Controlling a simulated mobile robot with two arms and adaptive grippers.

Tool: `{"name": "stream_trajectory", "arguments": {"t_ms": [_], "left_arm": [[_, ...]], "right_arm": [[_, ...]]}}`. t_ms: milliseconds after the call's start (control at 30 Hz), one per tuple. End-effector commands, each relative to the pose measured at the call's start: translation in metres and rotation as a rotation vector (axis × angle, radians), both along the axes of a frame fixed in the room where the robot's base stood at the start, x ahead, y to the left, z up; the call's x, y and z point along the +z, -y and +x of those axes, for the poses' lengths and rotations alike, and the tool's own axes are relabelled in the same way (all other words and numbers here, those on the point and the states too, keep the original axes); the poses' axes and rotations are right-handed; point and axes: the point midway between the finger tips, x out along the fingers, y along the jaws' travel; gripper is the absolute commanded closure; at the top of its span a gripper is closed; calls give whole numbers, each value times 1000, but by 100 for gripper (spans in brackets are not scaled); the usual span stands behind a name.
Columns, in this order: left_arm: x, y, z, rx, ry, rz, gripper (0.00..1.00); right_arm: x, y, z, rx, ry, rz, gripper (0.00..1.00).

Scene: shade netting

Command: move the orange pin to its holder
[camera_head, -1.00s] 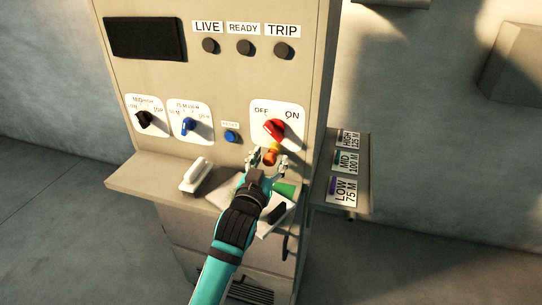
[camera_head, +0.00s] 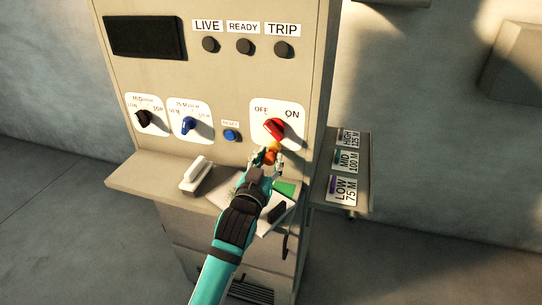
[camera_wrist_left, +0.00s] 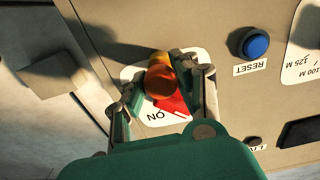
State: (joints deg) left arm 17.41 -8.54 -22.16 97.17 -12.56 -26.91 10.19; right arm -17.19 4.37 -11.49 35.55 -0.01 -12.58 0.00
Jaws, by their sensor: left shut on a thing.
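The orange pin (camera_head: 271,156) sticks out at the red switch knob (camera_head: 274,128) on the white OFF/ON plate (camera_head: 292,132). My left gripper (camera_head: 270,161) is shut on the pin, just below the knob. In the left wrist view the pin's round orange end (camera_wrist_left: 160,80) lies between the fingers, with the red knob (camera_wrist_left: 173,106) close behind it. Whether the pin still sits in the switch is hidden. I cannot identify its holder for sure. My right gripper is not in view.
A side shelf (camera_head: 361,185) at right carries LOW, MID and HIGH labels. A white handle-like object (camera_head: 195,175) lies on the front ledge (camera_head: 140,176). A green object (camera_head: 285,188) lies beside my left wrist. A blue reset button (camera_head: 231,136) is left of the switch.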

Motion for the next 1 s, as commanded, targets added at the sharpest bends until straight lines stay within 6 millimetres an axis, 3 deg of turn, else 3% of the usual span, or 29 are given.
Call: {"name": "stream_trajectory", "arguments": {"t_ms": [1000], "left_arm": [[1,-8,-24,0,-1,0,100]], "right_arm": [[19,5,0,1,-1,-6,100]]}}
